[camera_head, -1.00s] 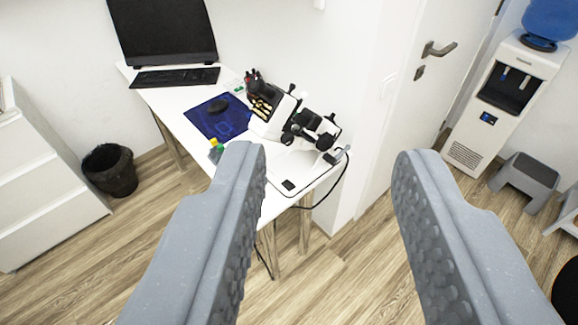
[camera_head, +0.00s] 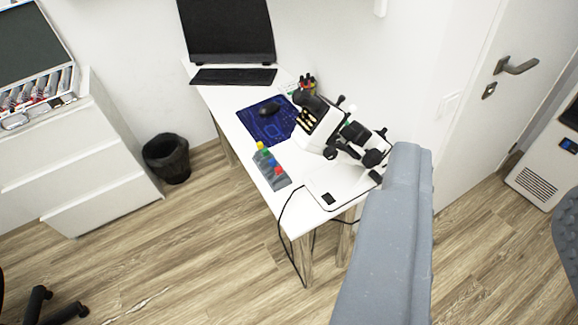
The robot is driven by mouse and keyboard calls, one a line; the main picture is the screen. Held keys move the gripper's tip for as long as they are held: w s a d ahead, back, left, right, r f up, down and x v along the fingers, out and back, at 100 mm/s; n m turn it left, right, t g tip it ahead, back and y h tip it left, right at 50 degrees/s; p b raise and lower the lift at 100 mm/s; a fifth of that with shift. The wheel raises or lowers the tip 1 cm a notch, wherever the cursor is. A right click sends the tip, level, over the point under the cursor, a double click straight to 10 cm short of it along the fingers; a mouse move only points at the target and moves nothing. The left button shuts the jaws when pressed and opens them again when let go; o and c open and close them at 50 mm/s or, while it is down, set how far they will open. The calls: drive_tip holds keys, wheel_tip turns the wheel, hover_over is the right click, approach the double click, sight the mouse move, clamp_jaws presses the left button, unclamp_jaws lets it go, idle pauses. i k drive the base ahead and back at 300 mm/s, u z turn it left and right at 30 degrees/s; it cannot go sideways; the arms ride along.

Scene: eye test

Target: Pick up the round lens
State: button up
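I cannot make out a single round lens for certain. An open case (camera_head: 35,88) with rows of small lens-like pieces stands on the white drawer cabinet at the upper left. A few round, clear-looking pieces lie along its front edge, too small to tell apart. My gripper (camera_head: 490,178) is open and empty at the right of the picture, far from the case. Its right finger is mostly cut off by the picture edge.
A white table (camera_head: 222,110) in the middle bears a monitor (camera_head: 226,30), a keyboard, a mouse, a microscope-like device (camera_head: 335,130) and colored-cap bottles (camera_head: 270,168). A black bin (camera_head: 167,158) stands between cabinet and table. Chair legs (camera_head: 45,305) show lower left. The front floor is clear.

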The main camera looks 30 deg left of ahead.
sight(280, 175)
drive_tip(key=i, duration=0.85)
drive_tip(key=u, duration=0.05)
